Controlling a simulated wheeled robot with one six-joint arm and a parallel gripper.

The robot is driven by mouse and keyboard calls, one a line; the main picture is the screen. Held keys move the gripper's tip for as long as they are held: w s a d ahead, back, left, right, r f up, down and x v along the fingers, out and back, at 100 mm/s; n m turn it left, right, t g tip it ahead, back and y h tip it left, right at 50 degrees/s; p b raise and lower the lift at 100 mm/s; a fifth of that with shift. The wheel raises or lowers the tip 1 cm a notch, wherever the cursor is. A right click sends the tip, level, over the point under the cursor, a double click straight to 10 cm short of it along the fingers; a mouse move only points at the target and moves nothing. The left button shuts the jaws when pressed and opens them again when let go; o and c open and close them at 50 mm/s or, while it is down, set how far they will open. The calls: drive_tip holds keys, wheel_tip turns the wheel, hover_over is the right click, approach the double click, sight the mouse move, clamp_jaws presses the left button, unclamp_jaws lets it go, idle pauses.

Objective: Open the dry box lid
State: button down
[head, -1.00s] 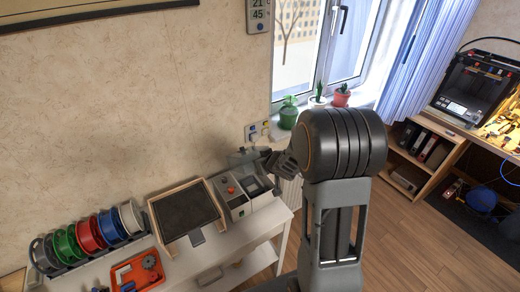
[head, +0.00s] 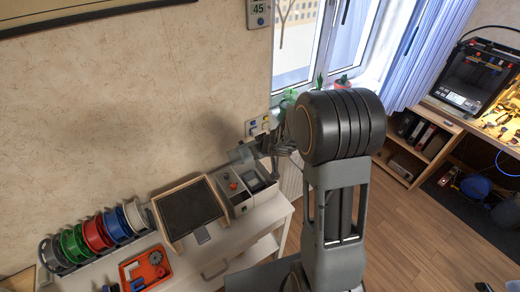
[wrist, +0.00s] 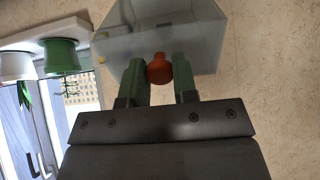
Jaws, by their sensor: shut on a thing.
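The dry box (head: 240,198) is a grey case at the right end of the white bench. Its translucent lid (head: 240,153) stands raised behind the box, and the case below is uncovered. In the wrist view the lid (wrist: 180,40) fills the upper middle, with a round orange-red knob (wrist: 159,69) on it. My gripper (wrist: 160,75) is shut on this knob, one green finger on each side. In the head view my gripper (head: 265,147) is small and partly hidden behind my arm, at the right side of the lid.
A framed dark tray (head: 190,208) stands left of the box, then a row of coloured spools (head: 95,233) and an orange parts tray (head: 145,270). Wall sockets (head: 258,124) and the windowsill with plant pots (head: 288,98) are close behind my gripper.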

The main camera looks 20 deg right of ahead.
drive_tip(key=c, duration=0.9)
unclamp_jaws()
drive_tip(key=v, duration=1.4)
drive_tip(key=shift+s+f, duration=0.1)
